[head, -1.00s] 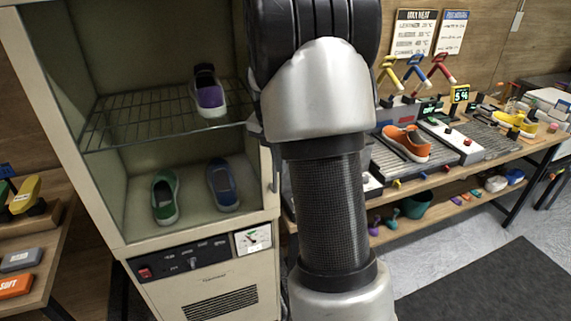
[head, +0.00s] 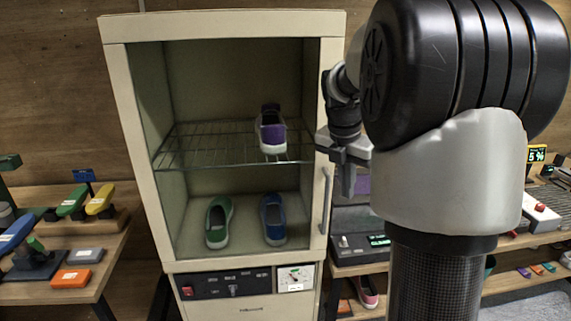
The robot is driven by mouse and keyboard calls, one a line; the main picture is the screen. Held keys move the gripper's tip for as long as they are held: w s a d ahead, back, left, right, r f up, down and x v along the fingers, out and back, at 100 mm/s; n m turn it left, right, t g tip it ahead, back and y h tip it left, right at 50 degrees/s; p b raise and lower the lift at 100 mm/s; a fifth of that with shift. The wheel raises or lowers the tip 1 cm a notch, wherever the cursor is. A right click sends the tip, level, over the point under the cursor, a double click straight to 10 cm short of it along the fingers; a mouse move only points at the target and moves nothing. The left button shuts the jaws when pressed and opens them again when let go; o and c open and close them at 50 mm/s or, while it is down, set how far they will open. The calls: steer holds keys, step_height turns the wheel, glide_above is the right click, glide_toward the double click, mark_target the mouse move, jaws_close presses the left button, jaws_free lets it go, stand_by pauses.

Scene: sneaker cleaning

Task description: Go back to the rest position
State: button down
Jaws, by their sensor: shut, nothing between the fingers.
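In the cabinet, a purple sneaker (head: 270,133) stands on the wire shelf (head: 205,147). A green sneaker (head: 219,222) and a blue sneaker (head: 273,220) stand on the cabinet floor below.
A bench on the left holds brushes, a grey block (head: 87,255) and an orange block (head: 72,279). A workbench with devices is on the right, partly hidden, with a pink shoe (head: 367,291) below.

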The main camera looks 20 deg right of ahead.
steer(key=s+a+r+m+t+y, duration=0.1)
steer(key=s+a+m+t, duration=0.1)
steer(key=s+a+m, duration=0.7)
steer(key=s+a+r+m+t+y, duration=0.1)
steer(key=s+a+m+t, duration=0.1)
steer(key=s+a+m, duration=0.8)
steer(key=s+m, duration=0.3)
steer(key=m, duration=0.2)
steer(key=shift+r, duration=0.25)
steer(key=shift+a, duration=0.15)
